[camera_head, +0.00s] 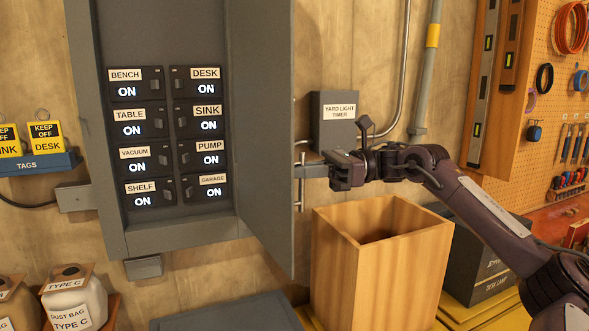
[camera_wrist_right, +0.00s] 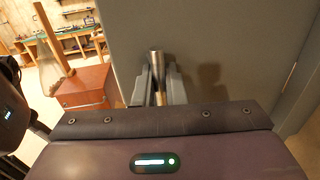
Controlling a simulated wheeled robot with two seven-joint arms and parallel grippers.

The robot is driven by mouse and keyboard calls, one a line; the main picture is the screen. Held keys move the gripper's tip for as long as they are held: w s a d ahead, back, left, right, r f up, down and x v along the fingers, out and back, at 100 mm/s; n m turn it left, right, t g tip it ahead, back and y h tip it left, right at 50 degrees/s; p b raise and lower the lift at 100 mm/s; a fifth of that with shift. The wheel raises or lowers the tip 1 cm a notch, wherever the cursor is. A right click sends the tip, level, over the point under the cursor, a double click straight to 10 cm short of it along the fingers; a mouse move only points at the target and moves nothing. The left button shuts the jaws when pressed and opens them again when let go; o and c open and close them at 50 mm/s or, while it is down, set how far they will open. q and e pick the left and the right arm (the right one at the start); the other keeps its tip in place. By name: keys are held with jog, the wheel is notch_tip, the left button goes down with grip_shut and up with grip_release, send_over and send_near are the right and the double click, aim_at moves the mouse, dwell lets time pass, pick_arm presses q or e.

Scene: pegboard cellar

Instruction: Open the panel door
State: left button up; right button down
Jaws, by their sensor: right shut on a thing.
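The grey electrical panel (camera_head: 180,40) is on the wall in the head view. Its door (camera_head: 262,120) is swung outward from the right side, so the breakers inside show. My right gripper (camera_head: 303,171) is at the door's outer side, shut on the upright metal door handle (camera_head: 299,200). In the right wrist view the handle (camera_wrist_right: 156,62) stands between the two fingers of the gripper (camera_wrist_right: 158,88), close to the grey door face (camera_wrist_right: 215,50). My left gripper is not in view.
An open wooden bin (camera_head: 350,265) stands below my right forearm, right of the door. A yard light timer box (camera_head: 335,135) is on the wall behind the gripper. A grey lid-like surface (camera_head: 225,315) lies below the panel. Breakers (camera_head: 127,125) inside read ON.

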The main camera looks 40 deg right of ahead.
jog(key=shift+d+r, duration=0.15)
jog(key=shift+d, duration=0.5)
jog(key=shift+d+r, duration=0.15)
jog(key=shift+d, duration=0.45)
jog(key=c, duration=1.7)
grip_release()
jog(key=shift+c, duration=0.2)
jog(key=shift+o, duration=0.7)
jog(key=shift+w+a+f, duration=0.1)
jog(key=shift+w, duration=0.2)
jog(key=shift+s, duration=0.1)
jog(key=shift+s, duration=0.1)
